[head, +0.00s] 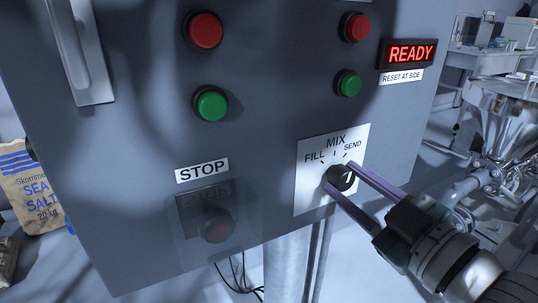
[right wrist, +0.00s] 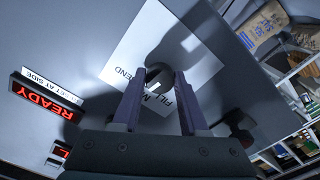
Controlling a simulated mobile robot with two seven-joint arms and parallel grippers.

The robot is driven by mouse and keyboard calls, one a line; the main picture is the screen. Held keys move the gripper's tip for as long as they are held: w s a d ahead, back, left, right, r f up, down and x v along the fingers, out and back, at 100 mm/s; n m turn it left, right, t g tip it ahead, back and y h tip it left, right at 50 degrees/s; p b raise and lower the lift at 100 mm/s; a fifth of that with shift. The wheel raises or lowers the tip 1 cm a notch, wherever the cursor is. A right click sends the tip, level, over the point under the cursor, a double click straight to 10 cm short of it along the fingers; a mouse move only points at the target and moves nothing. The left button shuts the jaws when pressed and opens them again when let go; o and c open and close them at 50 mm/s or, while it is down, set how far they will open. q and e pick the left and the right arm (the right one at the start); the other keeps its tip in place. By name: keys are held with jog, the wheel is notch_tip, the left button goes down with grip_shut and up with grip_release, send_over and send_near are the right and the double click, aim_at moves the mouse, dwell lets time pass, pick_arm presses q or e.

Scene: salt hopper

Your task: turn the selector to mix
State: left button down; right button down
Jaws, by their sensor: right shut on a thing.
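The selector (head: 342,180) is a small black knob with a white mark, on a white plate (head: 310,190) low on the right of the grey panel. The plate reads FILL, MIX and SEND from left to right. My right gripper (head: 339,176) comes in from the lower right and is shut on the knob, one finger on each side. In the right wrist view the knob (right wrist: 159,73) sits between the fingertips. My left gripper is out of view.
The panel also has two red buttons (head: 203,30), two green buttons (head: 211,104), a lit READY display (head: 410,53) and a covered STOP button (head: 217,227) left of the plate. A sea salt sack (head: 35,187) stands at the far left, and metal machinery (head: 500,120) at the right.

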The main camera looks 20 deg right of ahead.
jog(key=shift+n, duration=1.1)
jog(key=shift+c, duration=2.2)
grip_release()
jog(key=s, duration=1)
jog(key=shift+d, duration=0.4)
